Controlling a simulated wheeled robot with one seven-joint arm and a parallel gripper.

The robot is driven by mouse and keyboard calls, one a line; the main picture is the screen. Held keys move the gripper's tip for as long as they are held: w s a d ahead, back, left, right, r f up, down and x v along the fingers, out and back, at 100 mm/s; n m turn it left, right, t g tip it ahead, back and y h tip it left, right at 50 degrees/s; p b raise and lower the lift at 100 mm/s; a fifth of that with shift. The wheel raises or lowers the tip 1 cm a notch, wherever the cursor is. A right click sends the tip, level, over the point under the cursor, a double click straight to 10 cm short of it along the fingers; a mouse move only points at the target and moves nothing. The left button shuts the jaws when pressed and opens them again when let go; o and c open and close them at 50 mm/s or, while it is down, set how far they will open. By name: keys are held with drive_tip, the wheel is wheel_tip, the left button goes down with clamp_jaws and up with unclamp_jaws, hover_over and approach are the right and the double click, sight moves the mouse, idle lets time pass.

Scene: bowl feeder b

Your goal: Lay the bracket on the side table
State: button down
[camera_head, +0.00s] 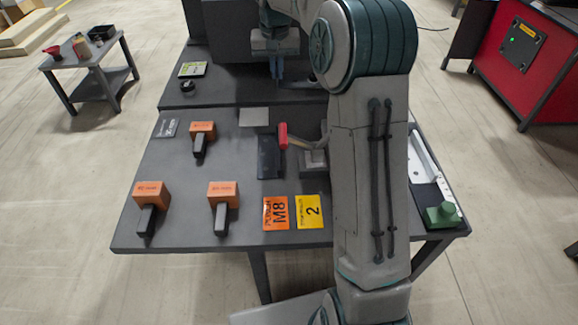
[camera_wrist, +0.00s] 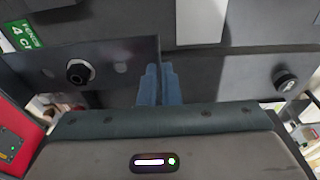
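My gripper (camera_head: 277,68) shows as two blue fingers pointing down at the back of the workbench, in front of a dark grey machine. In the wrist view its fingers (camera_wrist: 160,85) are close together at a dark plate edge; I cannot tell whether they hold it. A grey plate with a black bolt (camera_wrist: 78,72) lies to their left, and a similar bolted part (camera_wrist: 286,80) to their right. I cannot tell which part, if any, is the bracket. The small grey side table (camera_head: 97,80) stands apart at the upper left, with a red funnel (camera_head: 52,51) and small containers on top.
The dark workbench (camera_head: 165,225) carries several orange-and-black blocks (camera_head: 148,192), a red-handled lever (camera_head: 283,135), and orange and yellow cards (camera_head: 276,213). My arm covers its right part. A red cabinet (camera_head: 522,60) stands at the right. Floor is clear between workbench and side table.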

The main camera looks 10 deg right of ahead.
wheel_tip(320, 180, down, 10)
drive_tip(key=shift+f+b, duration=0.1)
drive_tip(key=shift+b, duration=0.7)
drive_tip(key=shift+f, duration=0.1)
drive_tip(key=shift+f+b, duration=0.3)
drive_tip(key=shift+f, duration=0.25)
drive_tip(key=c, duration=1.6)
unclamp_jaws()
drive_tip(key=shift+f, duration=0.1)
drive_tip(key=shift+c, duration=0.2)
